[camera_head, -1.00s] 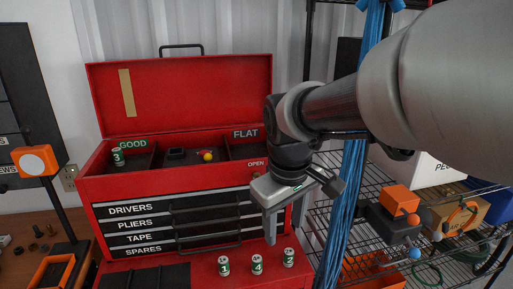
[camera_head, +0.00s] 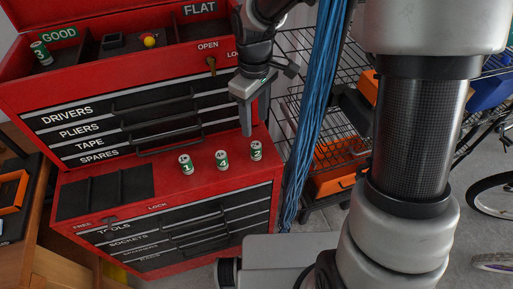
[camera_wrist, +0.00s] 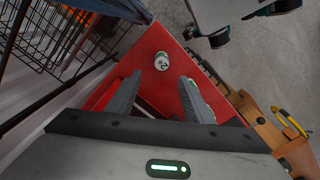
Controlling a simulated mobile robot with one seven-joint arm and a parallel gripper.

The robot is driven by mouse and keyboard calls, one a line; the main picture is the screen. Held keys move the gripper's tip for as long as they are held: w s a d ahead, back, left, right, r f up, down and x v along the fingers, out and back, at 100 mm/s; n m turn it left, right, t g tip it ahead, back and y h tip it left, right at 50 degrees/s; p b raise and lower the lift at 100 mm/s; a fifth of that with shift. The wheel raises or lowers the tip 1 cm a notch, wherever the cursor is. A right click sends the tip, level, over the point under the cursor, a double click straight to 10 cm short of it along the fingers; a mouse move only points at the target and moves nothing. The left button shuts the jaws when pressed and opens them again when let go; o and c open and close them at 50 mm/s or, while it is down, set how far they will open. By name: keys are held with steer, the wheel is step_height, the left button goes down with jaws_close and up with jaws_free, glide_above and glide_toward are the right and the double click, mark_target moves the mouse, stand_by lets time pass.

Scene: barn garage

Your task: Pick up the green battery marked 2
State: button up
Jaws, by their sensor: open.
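The green battery marked 2 (camera_head: 256,150) stands upright on the red lower chest top, rightmost of a row of three. Battery 4 (camera_head: 221,160) and battery 1 (camera_head: 186,164) stand to its left. My gripper (camera_head: 255,122) is open and empty, pointing down above and slightly behind battery 2 in the head view. In the wrist view, battery 2 (camera_wrist: 161,61) shows between and just beyond the fingertips (camera_wrist: 160,80), apart from both. Another battery (camera_wrist: 194,88) is partly hidden behind the right finger.
The red upper toolbox (camera_head: 150,70) stands close behind the batteries. Battery 3 (camera_head: 41,53) stands in its GOOD compartment. Blue cables (camera_head: 312,110) hang just right of my gripper, before a wire shelf. A dark tray area (camera_head: 105,190) lies left of the batteries.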

mark_target(256, 144)
step_height(256, 144, down, 6)
steer(key=shift+r, duration=0.15)
steer(key=f, duration=0.5)
steer(key=shift+s, duration=0.25)
steer(key=shift+c, duration=0.2)
jaws_close()
